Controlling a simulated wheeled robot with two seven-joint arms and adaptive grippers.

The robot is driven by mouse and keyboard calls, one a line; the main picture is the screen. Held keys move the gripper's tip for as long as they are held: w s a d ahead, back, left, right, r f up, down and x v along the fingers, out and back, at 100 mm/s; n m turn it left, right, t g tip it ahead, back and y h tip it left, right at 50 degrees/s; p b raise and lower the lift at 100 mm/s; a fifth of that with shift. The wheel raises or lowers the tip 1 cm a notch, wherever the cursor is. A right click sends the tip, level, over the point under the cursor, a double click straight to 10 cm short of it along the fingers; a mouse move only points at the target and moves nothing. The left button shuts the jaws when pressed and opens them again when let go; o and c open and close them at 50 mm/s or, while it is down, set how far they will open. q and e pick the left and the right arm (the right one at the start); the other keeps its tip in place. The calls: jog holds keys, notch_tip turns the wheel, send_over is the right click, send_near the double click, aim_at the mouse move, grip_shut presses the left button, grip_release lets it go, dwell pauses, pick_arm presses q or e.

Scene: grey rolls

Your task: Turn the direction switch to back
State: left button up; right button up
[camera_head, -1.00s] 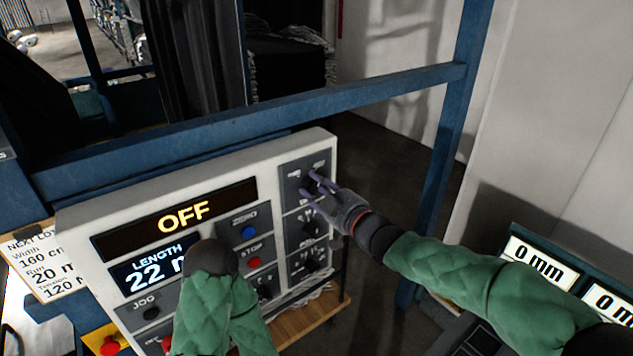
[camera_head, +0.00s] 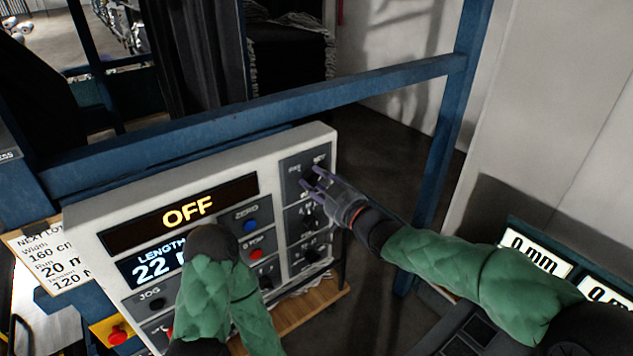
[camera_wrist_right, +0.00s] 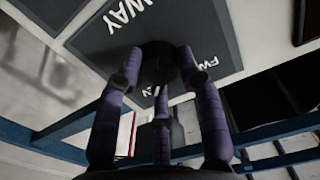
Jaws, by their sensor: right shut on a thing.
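The white control panel (camera_head: 78,232) stands in front of me, with a column of dark rotary switches on its right side. My right gripper (camera_head: 310,177) is at the top switch of that column. In the right wrist view its purple fingers are shut around a dark round knob (camera_wrist_right: 157,62) on a grey plate. The partly covered lettering there reads "WAY" and "FW"; the knob's pointer is hidden, so I cannot tell its setting. My left arm stands in front of the panel's lower middle, and its gripper does not show.
A blue rail (camera_head: 390,79) runs above the panel to a blue post (camera_head: 447,130) on the right. The panel display (camera_head: 185,214) reads "OFF". A blue button (camera_head: 249,226) and a red button (camera_head: 255,254) sit left of the switches. "0 mm" readouts (camera_head: 536,254) stand at lower right.

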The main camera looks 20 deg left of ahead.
jog(key=shift+f, duration=0.1)
jog(key=o, duration=1.1)
jog(key=shift+o, duration=0.2)
jog(key=shift+d, duration=0.1)
jog(key=v, duration=1.2)
